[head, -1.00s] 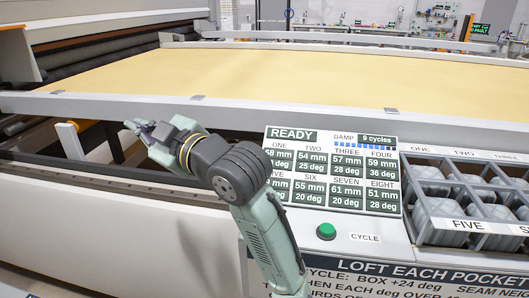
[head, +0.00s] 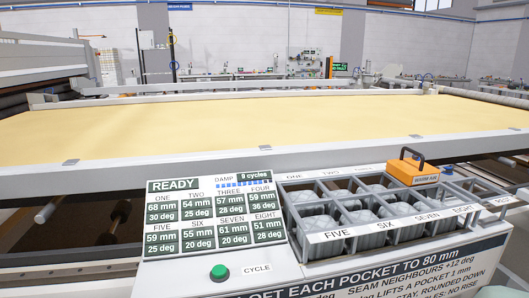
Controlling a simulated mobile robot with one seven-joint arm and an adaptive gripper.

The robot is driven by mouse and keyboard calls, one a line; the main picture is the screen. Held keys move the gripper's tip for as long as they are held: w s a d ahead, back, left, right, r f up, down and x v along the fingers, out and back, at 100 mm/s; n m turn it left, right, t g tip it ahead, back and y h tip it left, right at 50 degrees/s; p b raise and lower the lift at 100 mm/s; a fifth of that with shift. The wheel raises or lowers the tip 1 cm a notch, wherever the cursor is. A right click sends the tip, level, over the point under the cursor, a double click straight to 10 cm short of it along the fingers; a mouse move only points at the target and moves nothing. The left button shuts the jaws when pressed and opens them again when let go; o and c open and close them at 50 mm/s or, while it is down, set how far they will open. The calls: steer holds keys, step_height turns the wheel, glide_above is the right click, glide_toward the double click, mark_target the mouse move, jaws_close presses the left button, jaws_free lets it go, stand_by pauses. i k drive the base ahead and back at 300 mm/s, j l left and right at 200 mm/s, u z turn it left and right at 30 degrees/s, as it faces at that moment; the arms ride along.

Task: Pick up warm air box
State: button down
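My gripper is out of view. Only pale green bits of what looks like my arm show at the bottom edge.
The grey compartment tray (head: 292,222) holds several pale rounded pockets. Left of it stand the READY display panel (head: 216,218) and a green CYCLE button (head: 219,272). Behind, a white rail (head: 300,153) fronts the wide yellow quilt bed (head: 250,120).

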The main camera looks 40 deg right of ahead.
mark_target(411, 172)
steer(key=i+z, duration=0.15)
steer(key=z, duration=0.2)
steer(key=i+j+z, duration=0.15)
steer(key=z, duration=1.85)
